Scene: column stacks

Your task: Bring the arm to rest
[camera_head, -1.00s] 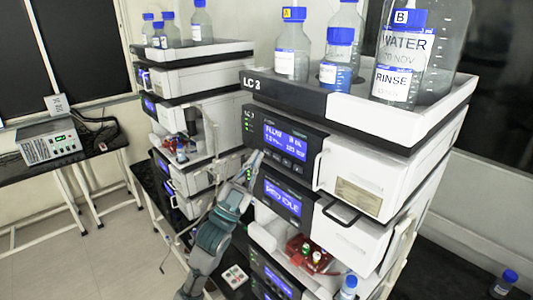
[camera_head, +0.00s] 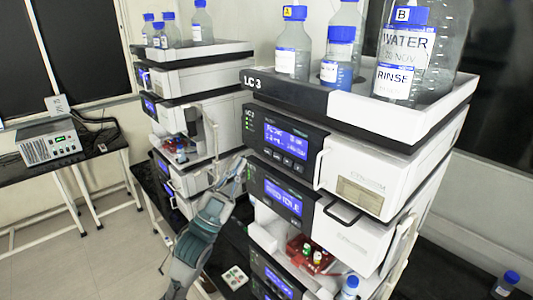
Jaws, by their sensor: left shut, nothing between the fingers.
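My left arm rises from the bottom of the head view, left of centre. My left gripper (camera_head: 238,167) is at its upper end, beside the front left edge of the near instrument stack marked LC 3 (camera_head: 252,83). The gripper is shut and holds nothing. I cannot tell whether it touches the stack. My right gripper is not in view.
A second instrument stack (camera_head: 190,80) stands behind on the left. Bottles with blue caps stand on both stacks, including a large WATER bottle (camera_head: 402,50). A red vial tray (camera_head: 303,250) sits in the near stack's open bay. A bench device (camera_head: 48,143) is far left.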

